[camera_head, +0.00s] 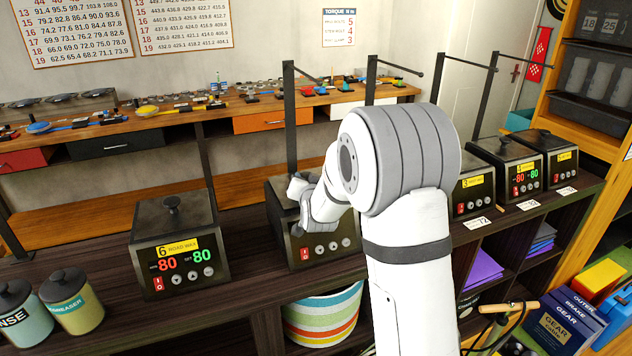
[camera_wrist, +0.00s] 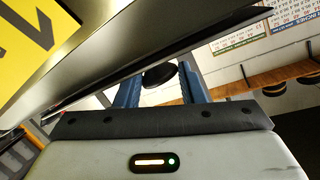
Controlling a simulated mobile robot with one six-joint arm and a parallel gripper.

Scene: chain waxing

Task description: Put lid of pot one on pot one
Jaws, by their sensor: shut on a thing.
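My gripper (camera_wrist: 160,82) is shut on a round black knob (camera_wrist: 160,74), which sits between its two blue fingers in the wrist view. I take the knob to be that of the lid of pot one. A dark metal plate edge (camera_wrist: 215,32) slants just above the fingers, beside a yellow label cut off by the frame. In the head view my wrist is over a middle pot (camera_head: 284,238) on the bench. My arm hides this pot's label and much of its top, and the held lid. I cannot tell whether the lid touches the pot.
Pot six (camera_head: 198,273), lidded, stands to the left. Several lidded pots, including pot three (camera_head: 472,200), stand to the right. Two canisters (camera_head: 72,302) are at the left front. Upright posts (camera_head: 290,120) with side arms rise behind the pots. A striped basket (camera_head: 322,318) is below.

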